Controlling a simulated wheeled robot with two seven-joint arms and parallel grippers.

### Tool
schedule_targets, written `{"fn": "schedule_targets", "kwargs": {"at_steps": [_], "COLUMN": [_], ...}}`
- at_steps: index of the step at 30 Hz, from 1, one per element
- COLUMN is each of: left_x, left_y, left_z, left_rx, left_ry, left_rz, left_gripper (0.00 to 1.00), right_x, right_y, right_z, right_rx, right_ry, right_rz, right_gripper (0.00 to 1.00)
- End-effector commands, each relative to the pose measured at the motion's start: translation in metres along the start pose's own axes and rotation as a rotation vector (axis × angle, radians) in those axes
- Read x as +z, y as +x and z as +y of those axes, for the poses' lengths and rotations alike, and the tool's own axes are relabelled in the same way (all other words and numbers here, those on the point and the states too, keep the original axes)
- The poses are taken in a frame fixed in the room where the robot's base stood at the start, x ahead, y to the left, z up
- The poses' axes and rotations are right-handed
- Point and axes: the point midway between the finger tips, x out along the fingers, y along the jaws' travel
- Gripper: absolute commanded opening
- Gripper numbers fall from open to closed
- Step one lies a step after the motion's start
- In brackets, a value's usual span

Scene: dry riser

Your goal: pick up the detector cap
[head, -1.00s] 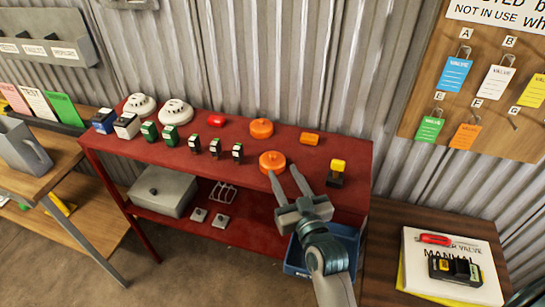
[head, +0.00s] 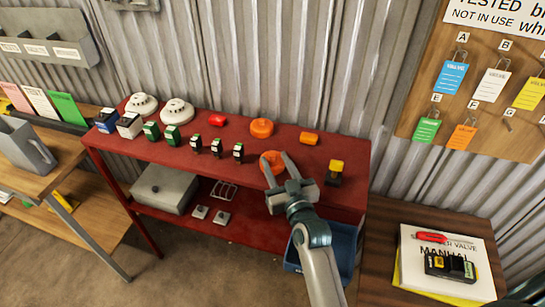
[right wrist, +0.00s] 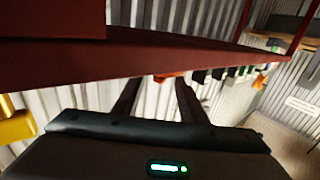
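Two round orange caps sit on the red bench top in the head view: a rear one (head: 262,128) and a front one (head: 273,158). I cannot tell which is the detector cap. My right gripper (head: 277,160) is open, its fingers reaching to the front cap and partly covering it. I cannot tell whether they touch it. In the right wrist view, an orange piece (right wrist: 168,77) shows beyond and between the two spread fingers (right wrist: 157,90). My left gripper is not in view.
A blue bin (head: 345,240) is below my right arm.

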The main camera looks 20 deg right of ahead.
Motion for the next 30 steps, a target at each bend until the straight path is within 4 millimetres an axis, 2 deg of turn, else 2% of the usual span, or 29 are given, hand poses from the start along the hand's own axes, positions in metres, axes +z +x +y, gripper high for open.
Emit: {"fn": "schedule_targets", "kwargs": {"at_steps": [3, 17, 21, 22, 30], "left_x": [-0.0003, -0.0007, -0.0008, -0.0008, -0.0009], "left_y": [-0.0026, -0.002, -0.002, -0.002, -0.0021], "left_z": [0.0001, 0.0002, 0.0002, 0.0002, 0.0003], "left_rx": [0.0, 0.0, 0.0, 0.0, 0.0], "left_ry": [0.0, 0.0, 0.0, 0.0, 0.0], "left_rz": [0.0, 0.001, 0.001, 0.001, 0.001], "left_gripper": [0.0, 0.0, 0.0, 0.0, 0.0], "right_x": [0.0001, 0.0005, 0.0005, 0.0005, 0.0003], "right_y": [0.0063, 0.0064, 0.0064, 0.0064, 0.0064], "right_z": [0.0001, 0.0002, 0.0002, 0.0002, 0.0002], "right_rx": [0.0, 0.0, 0.0, 0.0, 0.0], "right_ry": [0.001, 0.0, 0.0, 0.0, 0.0], "right_rz": [-0.001, 0.0, 0.0, 0.0, 0.0], "right_gripper": [0.38, 0.38, 0.05, 0.0, 0.0]}}
